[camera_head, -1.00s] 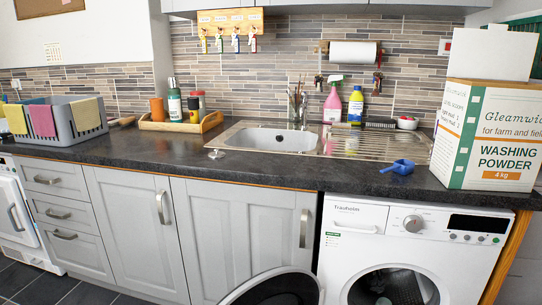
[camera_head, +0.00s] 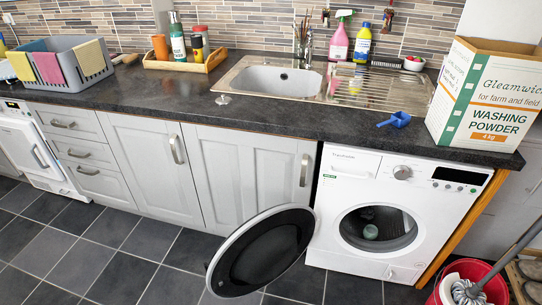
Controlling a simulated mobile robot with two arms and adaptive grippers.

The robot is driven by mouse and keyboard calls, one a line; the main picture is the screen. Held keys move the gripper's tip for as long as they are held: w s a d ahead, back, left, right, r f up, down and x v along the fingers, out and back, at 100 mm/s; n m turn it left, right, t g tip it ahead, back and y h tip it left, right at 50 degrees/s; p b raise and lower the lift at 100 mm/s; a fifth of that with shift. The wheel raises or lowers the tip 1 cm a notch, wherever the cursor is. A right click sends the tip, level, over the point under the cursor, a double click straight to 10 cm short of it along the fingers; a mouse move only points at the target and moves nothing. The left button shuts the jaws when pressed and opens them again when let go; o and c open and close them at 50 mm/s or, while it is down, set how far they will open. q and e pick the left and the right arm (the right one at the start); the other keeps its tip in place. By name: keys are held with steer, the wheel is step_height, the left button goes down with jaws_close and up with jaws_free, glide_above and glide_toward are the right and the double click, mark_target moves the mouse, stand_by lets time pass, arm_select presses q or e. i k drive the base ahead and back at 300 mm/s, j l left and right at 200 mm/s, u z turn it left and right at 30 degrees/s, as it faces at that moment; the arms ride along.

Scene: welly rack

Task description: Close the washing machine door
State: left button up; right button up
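The white washing machine (camera_head: 345,232) stands under the counter at the right of the head view. Its round door (camera_head: 263,250), with a pale rim and dark glass, hangs wide open to the left on its hinge side. The drum opening (camera_head: 390,228) is uncovered, and a pale greenish item (camera_head: 371,231) shows inside it. Neither of my grippers is in the head view.
Grey cabinets (camera_head: 240,165) stand left of the machine, behind the open door. The tiled floor (camera_head: 140,262) in front is clear. A red bucket (camera_head: 494,283) with a mop stands at the lower right. A washing powder box (camera_head: 485,100) and blue scoop (camera_head: 395,119) sit on the counter.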

mark_target(266, 245)
steer(key=j+z, duration=0.1)
steer(key=z, duration=0.25)
steer(key=j+z, duration=0.1)
steer(key=z, duration=0.2)
steer(key=i+j+z, duration=0.1)
steer(key=z, duration=0.25)
steer(key=j+z, duration=0.2)
steer(key=j, duration=0.3)
steer(key=j+z, duration=0.2)
steer(key=j, duration=0.35)
steer(key=j+z, duration=0.15)
steer(key=j, duration=0.35)
steer(key=k+j+z, duration=0.2)
steer(key=j, duration=0.3)
steer(key=j+z, duration=0.2)
steer(key=j, duration=0.35)
steer(key=k+j, duration=0.6)
steer(key=k, duration=0.15)
